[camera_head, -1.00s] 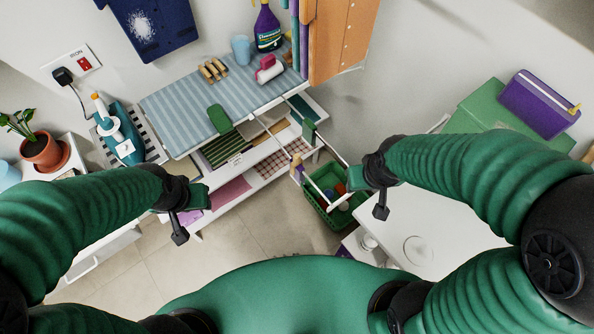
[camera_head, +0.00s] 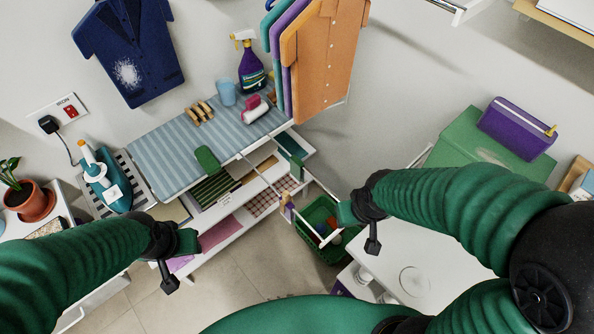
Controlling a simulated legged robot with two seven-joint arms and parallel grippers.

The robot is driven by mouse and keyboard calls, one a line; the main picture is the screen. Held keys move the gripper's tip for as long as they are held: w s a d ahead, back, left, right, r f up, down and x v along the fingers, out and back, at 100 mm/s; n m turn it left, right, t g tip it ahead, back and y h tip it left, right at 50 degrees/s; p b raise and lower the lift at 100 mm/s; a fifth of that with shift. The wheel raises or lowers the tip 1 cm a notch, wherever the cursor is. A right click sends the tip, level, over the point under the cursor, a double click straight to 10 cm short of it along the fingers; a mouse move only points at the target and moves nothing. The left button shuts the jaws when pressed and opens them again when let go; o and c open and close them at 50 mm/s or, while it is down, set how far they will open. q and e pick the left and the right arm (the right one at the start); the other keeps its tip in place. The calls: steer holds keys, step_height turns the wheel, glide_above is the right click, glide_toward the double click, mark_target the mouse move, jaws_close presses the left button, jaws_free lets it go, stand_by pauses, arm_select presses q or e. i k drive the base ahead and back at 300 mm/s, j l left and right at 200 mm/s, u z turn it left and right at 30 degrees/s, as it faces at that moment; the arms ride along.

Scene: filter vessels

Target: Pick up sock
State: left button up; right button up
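I cannot make out for certain which item is the sock. A green basket (camera_head: 322,247) at lower centre holds small red, orange and bluish soft-looking items (camera_head: 330,226), partly hidden by its rim and a white rail; these may include socks. My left gripper (camera_head: 178,262) is in front of the low shelf, left of the basket and apart from it. My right gripper (camera_head: 358,228) appears over the basket's right edge and hides part of it. I see nothing held in either gripper, but their finger openings are unclear.
A striped ironing board (camera_head: 175,150) carries a pink-and-white roller (camera_head: 256,110), a cup (camera_head: 228,92) and a spray bottle (camera_head: 250,65). An iron (camera_head: 108,182) stands left. A white table (camera_head: 430,262) is right of the basket. Floor (camera_head: 225,290) is open at lower left centre.

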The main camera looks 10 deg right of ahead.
mark_target(296, 173)
steer(key=i+j+z, duration=0.85)
steer(key=j, duration=0.3)
steer(key=i, duration=0.1)
